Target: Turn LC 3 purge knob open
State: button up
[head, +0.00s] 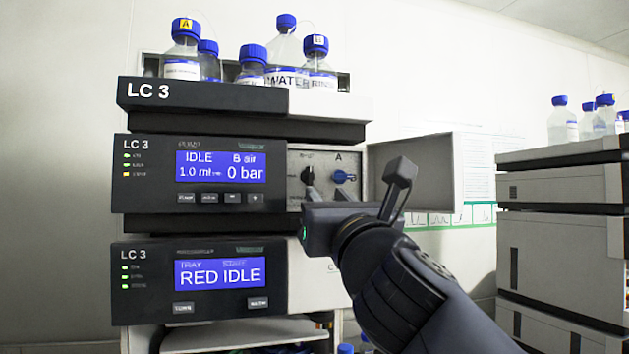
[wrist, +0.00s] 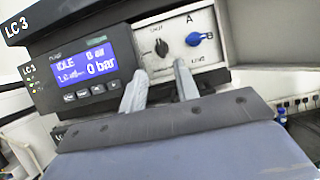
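The LC 3 pump module has a light panel (head: 326,160) with two knobs. A black knob (head: 307,175) is on the left, under a small blurred label; it also shows in the wrist view (wrist: 163,40), with its pointer bar close to upright. A blue knob (head: 343,177) with A and B marks sits to its right. My gripper (head: 328,193) is just in front of and below the knobs. In the wrist view the two fingers (wrist: 160,68) stand apart, empty, below the black knob, and do not appear to touch it.
The pump's screen (head: 221,167) reads IDLE and 0 bar. Its door (head: 412,178) hangs open to the right, behind my arm. A lower module (head: 200,280) reads RED IDLE. Bottles (head: 285,48) stand on top. Another stack (head: 560,230) stands at the right.

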aim_at(311, 176)
jog(key=p+x, duration=0.2)
jog(key=x, duration=0.7)
jog(key=shift+w+f, duration=0.1)
jog(key=shift+w, duration=0.05)
jog(key=shift+c, duration=0.3)
grip_shut()
